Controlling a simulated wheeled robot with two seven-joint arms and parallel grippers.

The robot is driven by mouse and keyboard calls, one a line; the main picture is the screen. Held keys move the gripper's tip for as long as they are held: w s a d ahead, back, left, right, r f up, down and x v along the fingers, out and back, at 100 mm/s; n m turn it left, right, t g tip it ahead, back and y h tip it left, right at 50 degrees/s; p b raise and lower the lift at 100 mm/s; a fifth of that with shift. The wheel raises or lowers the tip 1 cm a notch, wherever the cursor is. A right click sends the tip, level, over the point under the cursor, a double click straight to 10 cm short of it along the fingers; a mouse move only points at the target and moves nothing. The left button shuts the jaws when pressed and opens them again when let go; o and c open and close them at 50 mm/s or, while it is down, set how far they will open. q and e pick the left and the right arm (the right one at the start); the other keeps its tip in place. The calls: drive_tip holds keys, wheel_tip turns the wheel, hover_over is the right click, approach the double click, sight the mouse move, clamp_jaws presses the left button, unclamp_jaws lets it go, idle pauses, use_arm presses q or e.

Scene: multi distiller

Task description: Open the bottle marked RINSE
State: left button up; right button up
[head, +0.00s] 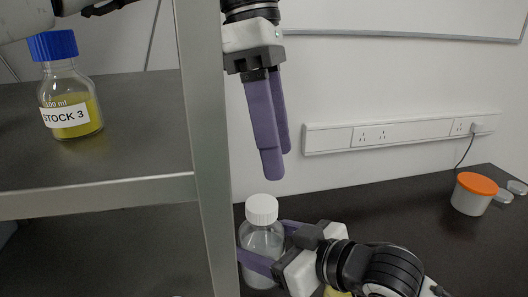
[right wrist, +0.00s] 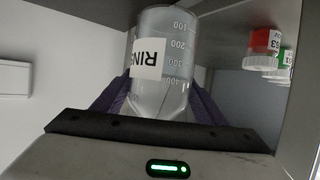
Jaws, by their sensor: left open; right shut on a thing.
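The RINSE bottle (head: 262,240) is clear with a white cap (head: 262,209) and stands upright beside the metal post in the head view. In the right wrist view the bottle (right wrist: 165,60) shows upside down, with part of its RINSE label readable. My right gripper (head: 262,246) is shut on the bottle body, below the cap, with a purple finger on either side. My left gripper (head: 274,165) is open and empty, fingers pointing down, a little above the cap and apart from it. The bottle's base is partly hidden by the right gripper.
A metal shelf post (head: 205,150) stands close left of both grippers. A STOCK 3 bottle (head: 83,127) with a blue cap stands on the shelf (head: 140,180). An orange-lidded tub (head: 470,198) is at the right of the dark bench (head: 420,220).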

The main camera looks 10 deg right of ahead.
sight(263, 200)
use_arm(q)
drive_tip(key=w+f+m+t+y, duration=0.1)
drive_tip(key=m, duration=0.1)
drive_tip(key=w+a+f+m+t+y, duration=0.1)
drive_tip(key=w+f+m, duration=0.1)
drive_tip(key=shift+f, duration=0.15)
drive_tip(key=shift+a+f, duration=0.1)
drive_tip(key=shift+f, duration=0.2)
wheel_tip(263, 200, down, 8)
drive_tip(key=shift+r, duration=0.25)
drive_tip(key=shift+c, duration=0.4)
drive_tip(key=shift+w, duration=0.1)
drive_tip(key=c, duration=1)
drive_tip(key=n, duration=0.4)
drive_tip(key=shift+w+n, duration=0.1)
drive_tip(key=shift+n, duration=0.2)
drive_tip(key=n, duration=0.4)
drive_tip(key=shift+r, duration=0.1)
drive_tip(key=n, duration=0.4)
drive_tip(key=shift+w, duration=0.15)
drive_tip(key=n, duration=0.4)
